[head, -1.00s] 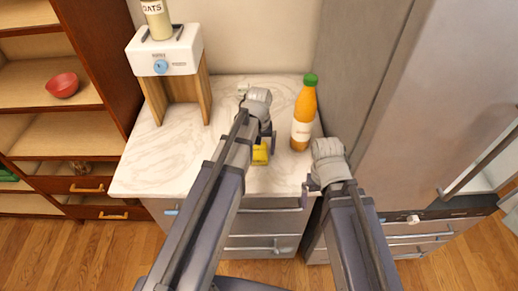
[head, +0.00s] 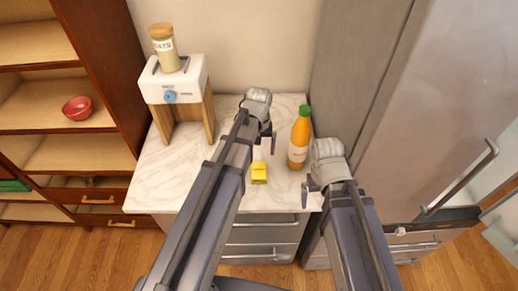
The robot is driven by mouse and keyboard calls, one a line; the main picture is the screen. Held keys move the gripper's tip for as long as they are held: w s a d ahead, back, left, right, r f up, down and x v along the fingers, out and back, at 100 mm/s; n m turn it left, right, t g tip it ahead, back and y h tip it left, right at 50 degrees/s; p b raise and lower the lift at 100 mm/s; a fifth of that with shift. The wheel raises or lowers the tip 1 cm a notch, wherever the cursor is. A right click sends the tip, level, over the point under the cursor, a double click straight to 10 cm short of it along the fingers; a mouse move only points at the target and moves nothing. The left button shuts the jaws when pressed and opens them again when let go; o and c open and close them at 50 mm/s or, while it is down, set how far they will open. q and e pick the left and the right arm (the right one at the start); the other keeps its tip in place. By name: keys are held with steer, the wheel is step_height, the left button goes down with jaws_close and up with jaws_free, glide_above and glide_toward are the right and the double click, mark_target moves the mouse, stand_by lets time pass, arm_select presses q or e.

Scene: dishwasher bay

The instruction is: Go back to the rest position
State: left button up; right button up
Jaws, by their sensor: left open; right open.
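My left gripper (head: 258,140) is over the marble counter, with its arm reaching up from the bottom of the head view. Its jaws are open and hold nothing. My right gripper (head: 306,193) is open and empty near the counter's front right corner, left of the grey fridge side. A small yellow item (head: 259,173) lies on the counter just in front of my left gripper, apart from it. An orange bottle with a green cap (head: 299,140) stands upright between the two grippers, towards the right edge of the counter.
The counter (head: 165,186) has free room at its left front. A white appliance on wooden legs (head: 178,84) stands at the back left with an oats jar (head: 165,48) on top. A shelf with a red bowl (head: 77,107) is left; a fridge (head: 430,110) is right.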

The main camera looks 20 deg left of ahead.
mark_target(259, 170)
arm_select(q)
steer(key=shift+f, duration=0.2)
step_height(259, 170, down, 12)
steer(key=b, duration=1.2)
steer(key=shift+r, duration=0.1)
steer(key=shift+r, duration=0.1)
step_height(259, 170, up, 13)
steer(key=p, duration=1.3)
step_height(259, 170, down, 14)
steer(key=b, duration=1.3)
steer(key=shift+r+b, duration=0.15)
steer(key=shift+b, duration=0.25)
step_height(259, 170, up, 8)
steer(key=p, duration=0.8)
steer(key=shift+r, duration=0.1)
